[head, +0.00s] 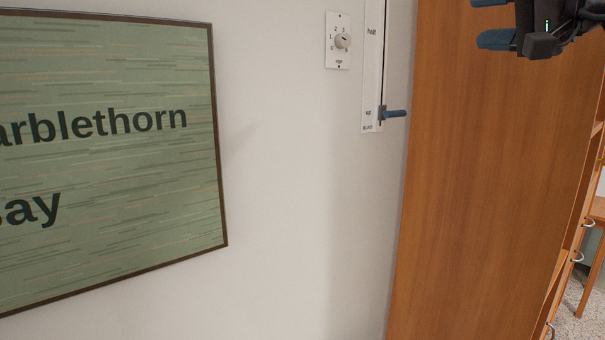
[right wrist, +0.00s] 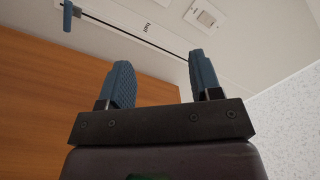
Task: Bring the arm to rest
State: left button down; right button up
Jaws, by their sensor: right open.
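My right gripper (head: 484,21) is at the top right of the head view, in front of the wooden panel and clear of it. In the right wrist view its two blue fingers (right wrist: 160,85) stand apart with nothing between them. A wall slider (head: 371,75) has a blue handle (head: 394,113) at the low end of its track. The handle also shows at the upper left of the right wrist view (right wrist: 67,15), apart from the fingers. My left gripper is not in view.
A dial plate (head: 338,40) is on the white wall, left of the slider. A green framed sign (head: 110,150) hangs farther left. A tall wooden panel (head: 480,190) stands right of the slider, with wooden furniture (head: 596,208) at the right edge.

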jog(key=s+a+r+m+g+y, duration=0.1)
jog(key=s+a+r+m+y, duration=0.3)
jog(key=m, duration=0.4)
jog(key=w+a+f+m+y, duration=0.25)
jog(key=f+m+y, duration=0.2)
jog(key=m, duration=0.55)
jog(key=w+d+f+m+t+h, duration=0.1)
jog(key=w+f+m+t+h, duration=0.2)
jog(key=f+m, duration=0.6)
jog(key=w+d+f+m+t+h, duration=0.1)
jog(key=w+f+m+t+h, duration=0.15)
jog(key=f+m, duration=0.7)
jog(key=s+d+f+m+h, duration=0.15)
jog(key=f+m+h, duration=0.35)
jog(key=f+m, duration=0.85)
jog(key=s+d+f+m+h, duration=0.15)
jog(key=f+m+h, duration=0.65)
jog(key=f, duration=0.9)
jog(key=s+d+f+m+g+h, duration=0.1)
jog(key=s+f+m+g, duration=0.6)
jog(key=s+f, duration=2.1)
jog(key=s+m, duration=0.1)
jog(key=m, duration=0.3)
jog(key=shift+s+f+h, duration=0.25)
jog(key=shift+f+h, duration=0.05)
jog(key=shift+h, duration=0.1)
